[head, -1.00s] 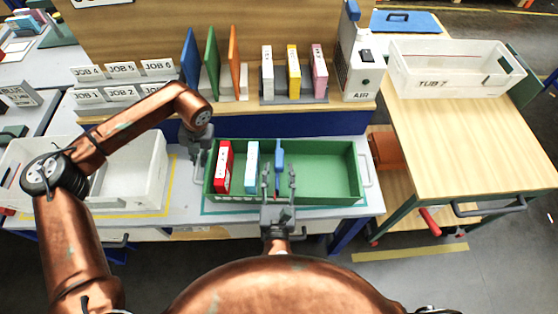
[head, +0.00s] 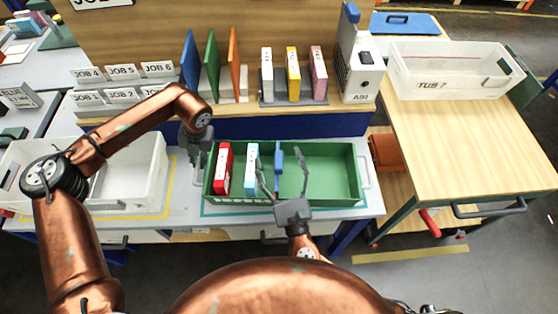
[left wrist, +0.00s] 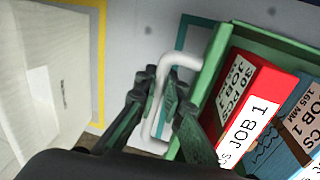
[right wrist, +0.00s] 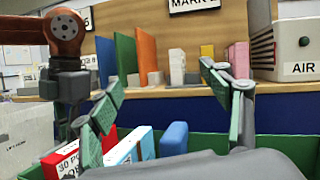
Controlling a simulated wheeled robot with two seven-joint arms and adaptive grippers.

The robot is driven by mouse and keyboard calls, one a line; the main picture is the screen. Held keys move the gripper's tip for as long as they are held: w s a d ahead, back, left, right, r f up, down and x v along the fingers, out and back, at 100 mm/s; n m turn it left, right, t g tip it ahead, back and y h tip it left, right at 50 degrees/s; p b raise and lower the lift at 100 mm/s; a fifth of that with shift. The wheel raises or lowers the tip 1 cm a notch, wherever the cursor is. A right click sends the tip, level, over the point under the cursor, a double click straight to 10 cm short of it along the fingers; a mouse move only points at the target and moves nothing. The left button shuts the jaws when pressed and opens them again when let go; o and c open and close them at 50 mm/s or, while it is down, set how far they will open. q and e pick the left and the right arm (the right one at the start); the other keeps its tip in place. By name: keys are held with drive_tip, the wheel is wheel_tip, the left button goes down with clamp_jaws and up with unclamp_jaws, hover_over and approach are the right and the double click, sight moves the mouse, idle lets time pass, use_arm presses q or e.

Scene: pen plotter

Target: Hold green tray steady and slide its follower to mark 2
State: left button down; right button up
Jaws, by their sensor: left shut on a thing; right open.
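The green tray (head: 335,148) stands on the bench with a red JOB 1 carton (head: 223,168) and a light blue carton (head: 252,166) at its left end. The blue upright follower (head: 279,160) is just right of the light blue carton, with a gap between; it also shows in the right wrist view (right wrist: 174,138). My left gripper (left wrist: 160,95) is shut on the tray's white left handle (left wrist: 183,60). My right gripper (head: 281,163) is open, its fingers on either side of the follower in the picture; contact is not visible. The scale marks are too small to read.
A white tub (head: 140,170) stands left of the tray. Behind are upright coloured boards (head: 211,62), small cartons (head: 292,75) and the AIR unit (head: 360,70). A sign starting MARK (right wrist: 193,4) hangs behind. The tray's right part is empty.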

wheel_tip(320, 180, up, 5)
drive_tip(key=w+a+n+g+y, duration=0.1)
drive_tip(key=w+n+g+y, duration=0.15)
drive_tip(key=n+y, duration=0.65)
drive_tip(key=n+g+h, duration=0.2)
drive_tip(key=n+g, duration=0.3)
drive_tip(key=g, duration=1)
hover_over(280, 159)
drive_tip(key=w, duration=0.2)
drive_tip(key=f, duration=0.6)
drive_tip(key=shift+s+a+f, duration=0.1)
drive_tip(key=shift+a+f, duration=0.1)
drive_tip(key=shift+f, duration=0.15)
drive_tip(key=s+d+r+m+g+h, duration=0.1)
drive_tip(key=s+d+r+g+h, duration=0.15)
drive_tip(key=d, duration=0.55)
drive_tip(key=shift+g+h, duration=0.25)
drive_tip(key=shift+g, duration=0.15)
drive_tip(key=x, duration=1.1)
drive_tip(key=shift+w+f, duration=0.1)
drive_tip(key=shift+f, duration=0.1)
